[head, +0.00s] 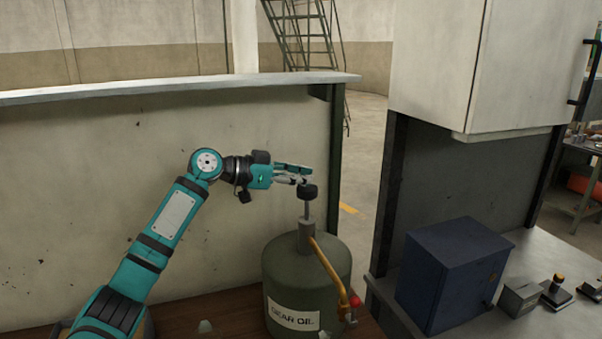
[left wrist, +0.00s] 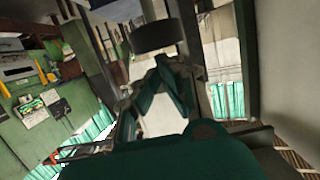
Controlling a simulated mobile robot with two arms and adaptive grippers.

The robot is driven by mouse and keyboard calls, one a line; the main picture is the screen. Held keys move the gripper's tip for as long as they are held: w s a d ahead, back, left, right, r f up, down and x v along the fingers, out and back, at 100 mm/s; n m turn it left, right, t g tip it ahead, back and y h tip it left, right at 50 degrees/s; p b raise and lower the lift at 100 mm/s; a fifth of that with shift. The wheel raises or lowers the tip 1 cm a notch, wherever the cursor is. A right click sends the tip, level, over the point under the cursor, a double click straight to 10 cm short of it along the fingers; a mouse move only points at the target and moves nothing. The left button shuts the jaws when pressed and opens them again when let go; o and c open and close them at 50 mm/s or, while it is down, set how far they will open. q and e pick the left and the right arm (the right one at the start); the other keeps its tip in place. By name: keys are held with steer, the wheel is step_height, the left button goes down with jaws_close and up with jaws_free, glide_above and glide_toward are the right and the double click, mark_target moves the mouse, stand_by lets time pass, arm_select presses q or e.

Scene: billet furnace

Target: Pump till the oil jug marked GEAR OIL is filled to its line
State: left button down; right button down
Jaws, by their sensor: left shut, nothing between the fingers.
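A dark green drum (head: 305,277) with a white GEAR OIL label (head: 294,318) stands on the brown surface at lower centre. A pump rod (head: 306,210) rises from its top and ends in a black knob (head: 308,192). A yellow spout pipe (head: 328,268) slopes down right to a red-handled tap (head: 354,302). My left gripper (head: 304,176) is shut and empty, with its fingertips just above and left of the knob; I cannot tell whether they touch. The left wrist view shows the knob (left wrist: 153,37) beyond the fingers (left wrist: 175,80). No jug filling line is visible. My right gripper is out of view.
A blue metal box (head: 452,275) and small grey items (head: 521,297) sit on the grey bench at right. A pale wall panel (head: 100,190) with a ledge stands behind my arm. A white cabinet (head: 480,65) hangs at upper right.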

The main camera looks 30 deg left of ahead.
mark_target(300, 198)
arm_select(q)
steer(key=shift+f, duration=0.15)
step_height(300, 198, down, 6)
steer(key=b, duration=0.5)
steer(key=shift+r+b, duration=0.2)
steer(key=shift+b, duration=0.1)
steer(key=shift+r, duration=0.1)
steer(key=shift+s+a, duration=0.1)
steer(key=shift+s, duration=0.05)
steer(key=v, duration=1.1)
steer(key=shift+s+a+r, duration=0.2)
steer(key=shift+s, duration=0.1)
stand_by(0.9)
